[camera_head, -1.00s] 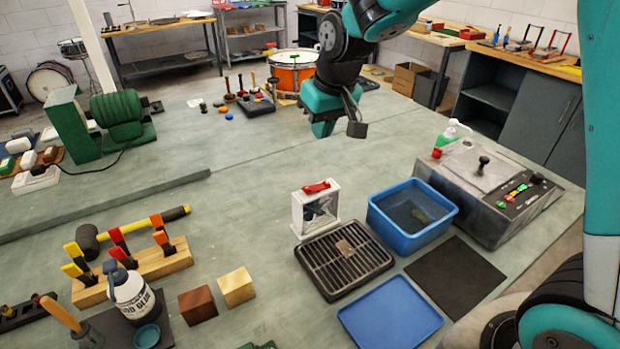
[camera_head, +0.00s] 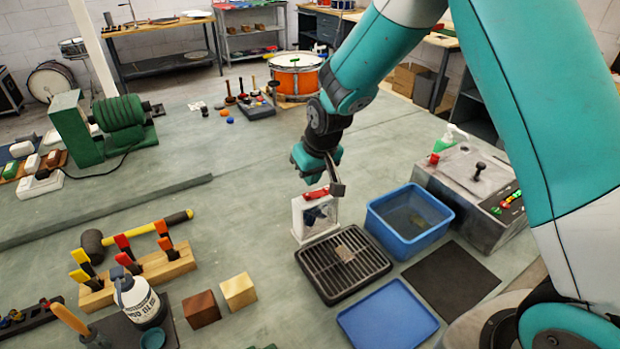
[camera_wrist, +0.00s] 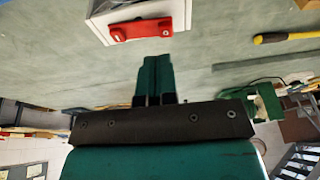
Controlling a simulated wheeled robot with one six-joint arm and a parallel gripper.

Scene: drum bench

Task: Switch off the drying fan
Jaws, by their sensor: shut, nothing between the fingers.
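The drying fan is a small white box-shaped unit (camera_head: 301,222) with a red switch (camera_head: 316,193) on top. It stands upright on the bench behind the black drying rack (camera_head: 343,264). In the wrist view the white fan body (camera_wrist: 102,8) and red switch (camera_wrist: 140,30) are at the top, just ahead of the fingertips. My gripper (camera_head: 313,180) is just above the fan's top in the head view. The fingers are together and empty in the wrist view (camera_wrist: 155,62), with a small gap to the switch visible there. The head view does not show contact clearly.
A blue water tub (camera_head: 411,232) stands right of the fan, with a grey control box (camera_head: 475,195) beyond it. A blue tray (camera_head: 388,318) and dark mat (camera_head: 450,283) lie in front. The bench left of the fan is clear up to the wooden tool block (camera_head: 166,266).

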